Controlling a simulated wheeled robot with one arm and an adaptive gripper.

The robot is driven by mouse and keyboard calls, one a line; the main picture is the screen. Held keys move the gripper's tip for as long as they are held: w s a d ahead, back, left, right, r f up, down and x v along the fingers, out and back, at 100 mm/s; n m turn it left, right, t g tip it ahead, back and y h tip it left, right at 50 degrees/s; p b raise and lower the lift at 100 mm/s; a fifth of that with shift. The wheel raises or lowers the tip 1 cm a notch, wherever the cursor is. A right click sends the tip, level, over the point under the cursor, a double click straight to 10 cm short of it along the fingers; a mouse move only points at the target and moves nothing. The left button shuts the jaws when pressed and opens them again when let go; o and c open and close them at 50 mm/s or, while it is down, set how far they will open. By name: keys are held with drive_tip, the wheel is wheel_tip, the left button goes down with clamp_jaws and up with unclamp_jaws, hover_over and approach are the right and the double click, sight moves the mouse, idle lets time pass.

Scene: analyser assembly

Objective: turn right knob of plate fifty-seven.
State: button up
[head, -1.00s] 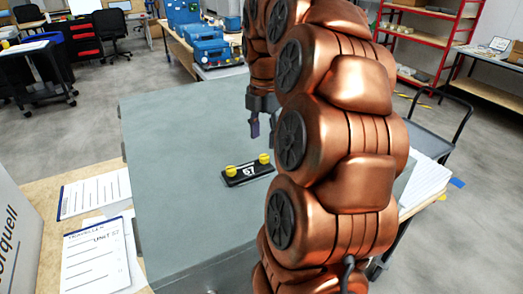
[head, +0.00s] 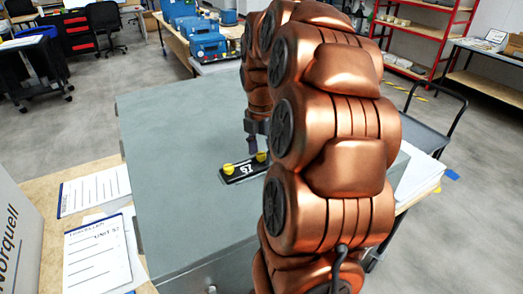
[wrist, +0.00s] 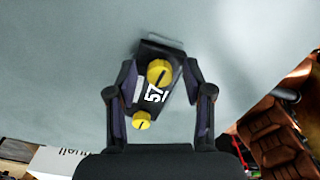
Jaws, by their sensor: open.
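A small black plate marked 57 (head: 236,175) lies on the grey top of a large box-like unit. It has two yellow knobs, the left knob (head: 227,169) and the right knob (head: 261,157) in the head view. My gripper (head: 252,149) points down just above the right knob. In the wrist view the open jaws (wrist: 159,68) straddle the plate, with the upper, larger-looking knob (wrist: 160,72) between the fingertips. The lower knob (wrist: 142,121) sits nearer the palm in the picture. I cannot tell whether the fingers touch the knob.
The grey top (head: 175,200) is otherwise clear around the plate. Printed sheets (head: 97,255) lie on the wooden table at left, and a white carton (head: 20,235) stands at the left edge. A cart (head: 425,125) stands at right. My arm hides part of the unit's right side.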

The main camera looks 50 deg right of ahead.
clamp_jaws()
drive_tip(key=shift+f+b, duration=0.1)
drive_tip(key=shift+b, duration=0.25)
